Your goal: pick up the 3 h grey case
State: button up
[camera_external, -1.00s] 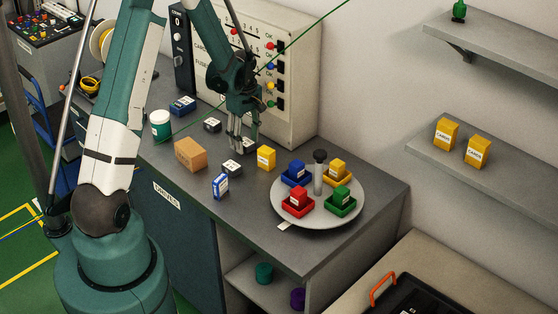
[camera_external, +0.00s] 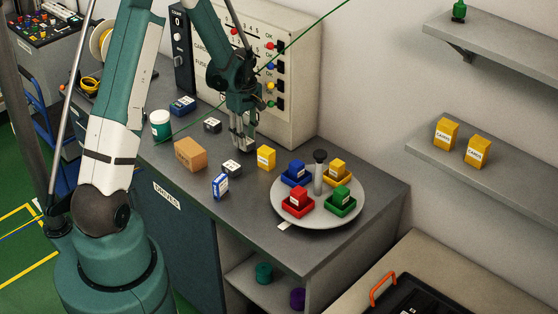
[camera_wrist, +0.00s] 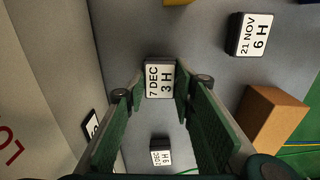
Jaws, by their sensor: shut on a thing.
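The 3 h grey case, a small dark block with a white label reading "7 DEC 3 H" (camera_wrist: 160,79), sits between my fingertips in the wrist view. My gripper (camera_wrist: 160,88) is shut on it, one finger on each side. In the external view my gripper (camera_external: 243,147) points down at the bench near the panel box, and its fingers largely hide the case there. I cannot tell whether the case is touching the bench.
A "6 H" case (camera_wrist: 250,35) and a cardboard box (camera_wrist: 268,118) lie to the right in the wrist view; another labelled case (camera_wrist: 161,154) lies below. A yellow carton (camera_external: 266,157) and a round tray (camera_external: 318,221) with coloured bins stand nearby. The panel box (camera_external: 300,90) rises close behind.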

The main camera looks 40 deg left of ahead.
notch_tip(320, 180, up, 10)
jog(key=shift+f+b, duration=0.25)
jog(key=shift+b, duration=0.15)
dwell(0.3)
dwell(0.6)
